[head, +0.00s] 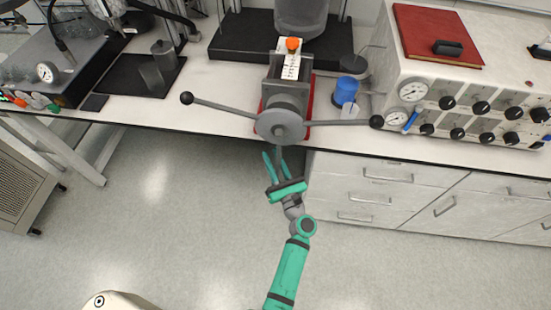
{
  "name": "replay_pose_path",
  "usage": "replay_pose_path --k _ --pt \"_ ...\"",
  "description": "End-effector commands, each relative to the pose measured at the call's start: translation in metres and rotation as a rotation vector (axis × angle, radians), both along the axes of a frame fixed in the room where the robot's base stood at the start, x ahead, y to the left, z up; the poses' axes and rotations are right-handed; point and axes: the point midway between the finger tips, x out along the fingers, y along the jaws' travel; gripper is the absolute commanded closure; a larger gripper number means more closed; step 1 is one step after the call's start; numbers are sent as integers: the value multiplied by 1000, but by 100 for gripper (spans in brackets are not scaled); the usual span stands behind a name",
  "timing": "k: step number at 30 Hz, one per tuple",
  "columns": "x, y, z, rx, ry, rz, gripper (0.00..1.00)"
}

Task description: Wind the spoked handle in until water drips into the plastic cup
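The spoked handle has a round grey hub (280,125) on the front of a grey press-like device at the bench edge. One spoke (225,107) reaches left to a black ball, and another (335,123) reaches right to a black ball. A third spoke points down towards my gripper (275,158). My gripper's teal fingers are apart, one on each side of this lower spoke; its end is hidden between them, and contact cannot be made out. A blue cylinder (346,90) stands right of the device, with something clear at its foot; I cannot tell whether either is the plastic cup. No dripping water is visible.
A white control box (465,100) with gauges and black knobs stands right, carrying a red book (437,35). Drawers (370,190) are below the bench on the right. The floor (160,200) left of my arm is clear. A black tray (130,77) lies left on the bench.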

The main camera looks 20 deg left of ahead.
Motion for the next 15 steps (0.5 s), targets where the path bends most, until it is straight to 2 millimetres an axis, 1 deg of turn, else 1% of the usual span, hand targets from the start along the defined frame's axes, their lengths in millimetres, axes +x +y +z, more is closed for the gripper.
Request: replay_pose_path --k 10,13,15 --pt "0 -4 -2 -1 3 -7 69" --pt "-4 -9 -3 -1 3 -8 69" --pt "-11 -15 -6 -1 6 -8 69"
